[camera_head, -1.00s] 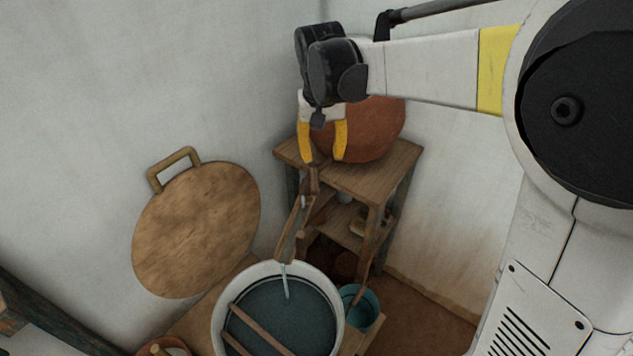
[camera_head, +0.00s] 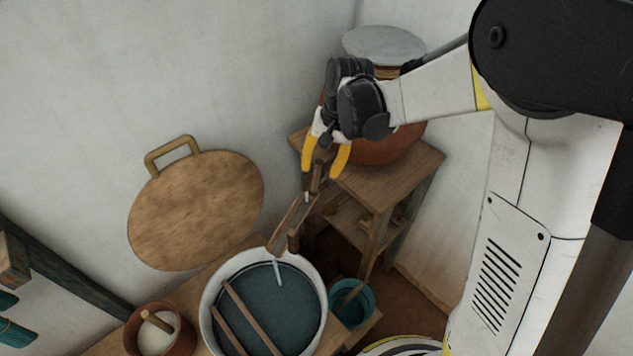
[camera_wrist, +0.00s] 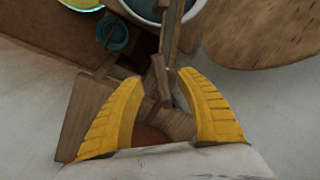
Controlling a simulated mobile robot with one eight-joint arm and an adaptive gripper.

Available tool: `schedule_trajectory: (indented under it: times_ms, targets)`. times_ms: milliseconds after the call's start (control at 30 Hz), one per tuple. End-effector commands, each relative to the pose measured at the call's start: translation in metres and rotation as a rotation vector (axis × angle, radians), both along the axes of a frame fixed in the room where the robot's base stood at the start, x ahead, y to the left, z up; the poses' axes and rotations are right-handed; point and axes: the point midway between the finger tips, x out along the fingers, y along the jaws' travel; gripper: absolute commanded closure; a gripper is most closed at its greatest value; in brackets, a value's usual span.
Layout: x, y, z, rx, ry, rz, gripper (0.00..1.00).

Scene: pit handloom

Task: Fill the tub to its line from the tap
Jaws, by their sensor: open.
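The white-rimmed tub (camera_head: 209,300) stands at the bottom centre of the head view with dark blue-green water in it. Its rim also shows at the top of the wrist view. A dark line runs round its inner wall close above the water; the exact gap is hard to tell. The tap is a wooden spout (camera_head: 288,222) with an upright wooden handle (camera_head: 317,178). A thin stream of water (camera_head: 278,272) falls from it into the tub. My gripper (camera_head: 322,174) is open, its yellow fingers on either side of the handle, which also shows between them in the wrist view (camera_wrist: 160,82).
A round clay vessel (camera_head: 385,149) with a grey lid (camera_head: 385,44) sits on a wooden stand (camera_head: 410,165). A teal bucket (camera_head: 362,308) stands right of the tub, a brown pot (camera_head: 180,342) left. Two wooden sticks cross the tub. A round board (camera_head: 195,212) leans on the wall.

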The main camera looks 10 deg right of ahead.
Motion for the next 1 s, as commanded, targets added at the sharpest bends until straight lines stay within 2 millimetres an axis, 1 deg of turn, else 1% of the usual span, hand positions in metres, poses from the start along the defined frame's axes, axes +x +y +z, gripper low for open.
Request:
schedule_trajectory:
  times_ms: [33,100,200,300,400,500,767,867,900,933,1000]
  targets:
    - [0.001,0.002,-0.014,0.0,0.0,0.0,0.57]
    - [0.002,0.005,-0.028,0.0,0.0,0.0,0.57]
    - [0.003,0.008,-0.046,0.0,-0.001,0.0,0.57]
    - [0.004,0.011,-0.06,-0.001,0.0,0.0,0.57]
    - [0.004,0.013,-0.069,-0.001,-0.001,0.001,0.57]
    - [0.004,0.013,-0.073,-0.001,-0.001,0.0,0.57]
    - [0.004,0.013,-0.073,-0.001,-0.001,0.0,0.57]
    - [0.004,0.013,-0.073,-0.001,-0.001,0.0,0.85]
    - [0.004,0.013,-0.073,-0.001,-0.001,0.0,0.98]
    - [0.004,0.013,-0.073,-0.001,-0.001,0.0,1.0]
    - [0.004,0.013,-0.073,-0.001,-0.001,0.0,1.0]
